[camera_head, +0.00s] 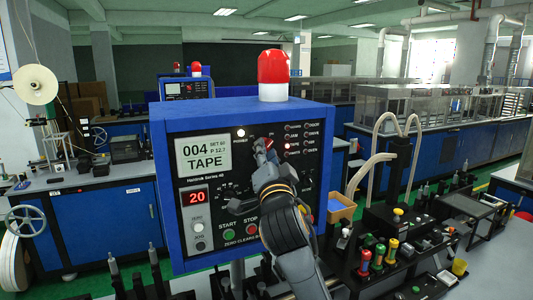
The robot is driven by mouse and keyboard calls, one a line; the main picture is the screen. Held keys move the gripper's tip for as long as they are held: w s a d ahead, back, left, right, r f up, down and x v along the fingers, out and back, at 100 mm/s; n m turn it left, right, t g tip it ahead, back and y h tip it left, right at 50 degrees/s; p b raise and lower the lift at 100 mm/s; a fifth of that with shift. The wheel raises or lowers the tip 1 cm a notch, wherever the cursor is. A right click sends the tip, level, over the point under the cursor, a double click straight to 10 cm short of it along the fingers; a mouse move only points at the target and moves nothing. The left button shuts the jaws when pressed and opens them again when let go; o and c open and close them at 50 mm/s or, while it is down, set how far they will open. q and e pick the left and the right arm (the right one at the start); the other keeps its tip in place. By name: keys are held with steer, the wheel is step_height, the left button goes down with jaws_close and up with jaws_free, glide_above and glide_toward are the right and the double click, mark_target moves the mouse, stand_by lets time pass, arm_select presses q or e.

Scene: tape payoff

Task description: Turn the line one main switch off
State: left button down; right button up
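The blue control box (160,130) stands in front of me, with a dark front panel and a screen (204,153) that reads 004 TAPE. A small red part (263,142) shows at the upper middle of the panel; it looks like the main switch, mostly hidden by my gripper. My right gripper (265,158) reaches up from below to this red part, at or very near it. I cannot tell whether its fingers touch the part or how far they are closed. My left gripper is not in view.
A red beacon (272,67) tops the box. A white lamp (241,133) and a red 20 display (195,197) are lit. Green start (229,234) and red stop (251,229) buttons sit below. Hoses (369,168) and coloured-top parts (378,254) crowd the right bench.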

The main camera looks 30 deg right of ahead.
jaws_close()
steer(key=shift+f+n, duration=0.1)
steer(key=shift+n, duration=0.3)
steer(key=n+y, duration=0.3)
steer(key=n, duration=0.3)
steer(key=n+t+y+p, duration=0.1)
steer(key=n+y, duration=0.2)
steer(key=n, duration=0.3)
steer(key=d+n+t+y+p, duration=0.1)
steer(key=n+y, duration=0.2)
steer(key=n, duration=0.3)
steer(key=shift+d+n+g+y+p, duration=0.1)
steer(key=shift+n+g+y+p, duration=0.45)
steer(key=shift+n, duration=1.1)
steer(key=shift+d+n+g+y+p, duration=0.15)
steer(key=shift+n+y+p, duration=0.75)
steer(key=shift+n, duration=0.75)
